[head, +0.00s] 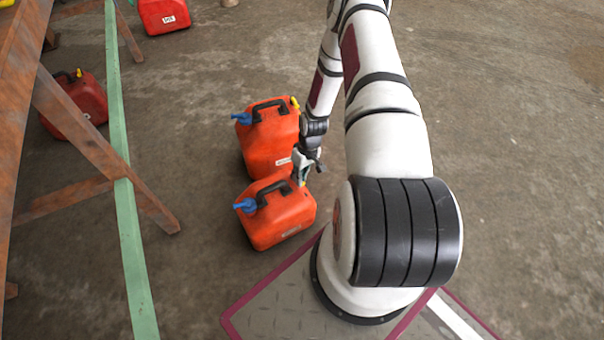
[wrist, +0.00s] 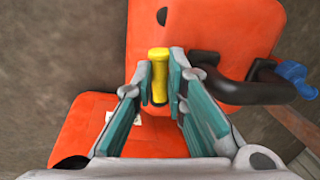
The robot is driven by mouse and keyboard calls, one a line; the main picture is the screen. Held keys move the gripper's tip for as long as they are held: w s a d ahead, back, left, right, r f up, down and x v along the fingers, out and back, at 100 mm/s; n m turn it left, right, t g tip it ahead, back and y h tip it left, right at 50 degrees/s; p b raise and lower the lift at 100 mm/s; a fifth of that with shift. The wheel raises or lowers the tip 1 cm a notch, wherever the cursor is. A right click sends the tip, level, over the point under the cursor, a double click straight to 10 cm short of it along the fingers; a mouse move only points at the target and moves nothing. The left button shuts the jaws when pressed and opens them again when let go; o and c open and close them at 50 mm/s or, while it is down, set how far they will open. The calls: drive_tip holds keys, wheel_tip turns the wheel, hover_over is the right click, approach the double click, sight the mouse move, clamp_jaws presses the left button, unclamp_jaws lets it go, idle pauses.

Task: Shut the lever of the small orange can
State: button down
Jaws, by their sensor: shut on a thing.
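The small orange can (head: 278,218) stands on the floor near my base, with a black handle on top and a blue spout at its left. In the wrist view the small orange can (wrist: 205,30) fills the upper part. Its yellow lever (wrist: 159,75) sits between my fingertips, sticking out from the can's edge. My gripper (wrist: 160,70) is shut on the lever, with a teal pad on either side. In the head view my gripper (head: 301,178) is at the can's far right top edge and mostly hides the lever.
A larger orange can (head: 268,143) stands just behind the small one, close to my gripper; it also shows in the wrist view (wrist: 90,125). A rusty trestle (head: 90,140) and a green bar (head: 124,200) stand at left, with red cans (head: 88,112) beyond. The right floor is clear.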

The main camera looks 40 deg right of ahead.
drive_tip(key=shift+a+m, duration=0.25)
drive_tip(key=shift+m, duration=0.65)
drive_tip(key=c, duration=1.6)
unclamp_jaws()
wheel_tip(320, 180, up, 12)
drive_tip(key=d, duration=0.2)
drive_tip(key=shift+s+f, duration=0.15)
drive_tip(key=shift+s, duration=0.1)
drive_tip(key=shift+d, duration=0.1)
